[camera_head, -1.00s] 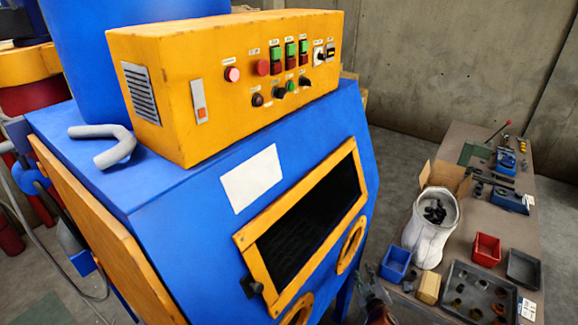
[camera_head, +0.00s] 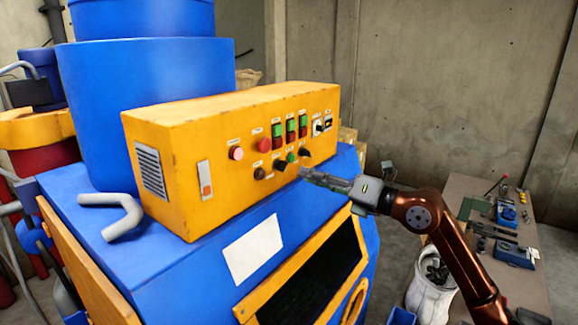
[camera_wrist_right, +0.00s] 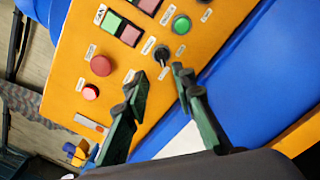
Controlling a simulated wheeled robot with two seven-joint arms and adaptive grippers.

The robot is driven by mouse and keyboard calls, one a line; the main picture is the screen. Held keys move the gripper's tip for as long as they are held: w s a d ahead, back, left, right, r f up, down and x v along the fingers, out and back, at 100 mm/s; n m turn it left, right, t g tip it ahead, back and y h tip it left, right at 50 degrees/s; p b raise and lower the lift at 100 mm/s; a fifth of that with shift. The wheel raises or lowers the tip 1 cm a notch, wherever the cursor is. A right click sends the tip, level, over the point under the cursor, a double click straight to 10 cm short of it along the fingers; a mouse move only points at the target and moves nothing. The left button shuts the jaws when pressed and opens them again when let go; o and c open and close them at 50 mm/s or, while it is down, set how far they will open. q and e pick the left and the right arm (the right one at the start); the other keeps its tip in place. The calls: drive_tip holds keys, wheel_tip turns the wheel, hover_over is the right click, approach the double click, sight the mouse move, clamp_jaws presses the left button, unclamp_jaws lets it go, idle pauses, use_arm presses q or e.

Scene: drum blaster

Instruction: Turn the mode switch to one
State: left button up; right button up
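The orange control panel (camera_head: 240,170) sits on the blue drum machine. Its lower row has a black rotary knob (camera_head: 280,165), which also shows in the wrist view (camera_wrist_right: 162,53) with a light pointer mark. A green button (camera_head: 291,157) and another black knob (camera_head: 304,153) sit to its right. The labels are too small to read, so I cannot tell which knob is the mode switch. My right gripper (camera_head: 305,173) is in front of the panel's lower right part. In the wrist view my right gripper (camera_wrist_right: 155,88) is open and empty, its fingers pointing toward the black knob. My left gripper is out of view.
A red button (camera_head: 263,144), a pink-lit button (camera_head: 236,153) and green-red button pairs (camera_head: 290,130) crowd the panel near the knobs. A bent grey handle (camera_head: 118,215) stands at the left. A workbench (camera_head: 525,275) with tools is at the right.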

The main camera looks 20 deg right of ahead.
sight(286, 167)
drive_tip(key=p+x, duration=0.1)
drive_tip(key=x, duration=0.2)
drive_tip(key=p+x, duration=0.2)
drive_tip(key=x, duration=0.1)
drive_tip(key=shift+w+r, duration=0.25)
drive_tip(key=shift+w+a+f+p, duration=0.2)
drive_tip(key=shift+w+a+p, duration=0.15)
drive_tip(key=shift+w, duration=0.2)
drive_tip(key=shift+c, duration=0.4)
clamp_jaws()
